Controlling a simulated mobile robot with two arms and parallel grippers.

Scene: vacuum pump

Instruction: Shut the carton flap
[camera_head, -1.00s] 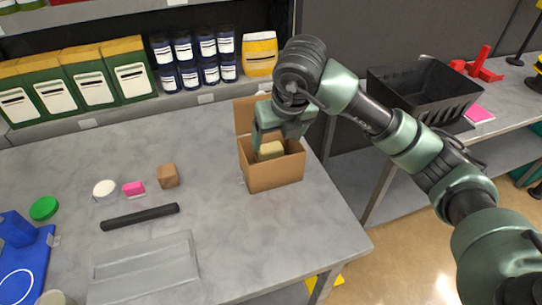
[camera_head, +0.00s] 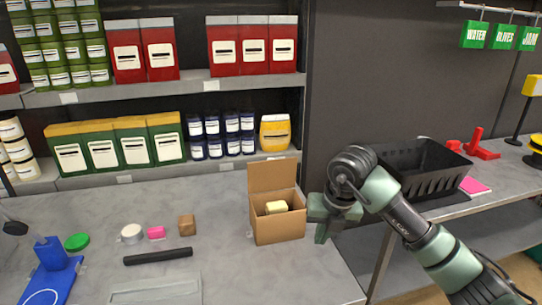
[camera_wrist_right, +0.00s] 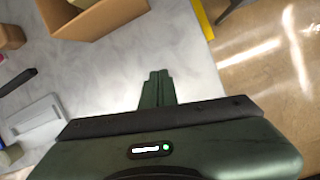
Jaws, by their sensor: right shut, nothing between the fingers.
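The brown carton (camera_head: 278,228) stands on the grey table near its right edge. Its flap (camera_head: 272,175) stands upright at the back, so the top is open. A pale yellow block (camera_head: 276,207) shows inside. My right gripper (camera_head: 321,235) is just right of the carton, apart from it, with its fingers pointing down. In the right wrist view the gripper's fingers (camera_wrist_right: 157,88) are together and empty, and the carton (camera_wrist_right: 100,18) is at the top left. My left gripper is not in view.
A small brown box (camera_head: 187,225), a pink block (camera_head: 156,232), a white round tub (camera_head: 132,233) and a black bar (camera_head: 158,257) lie left of the carton. Shelves with goods stand behind. A black crate (camera_head: 425,170) is on the right table.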

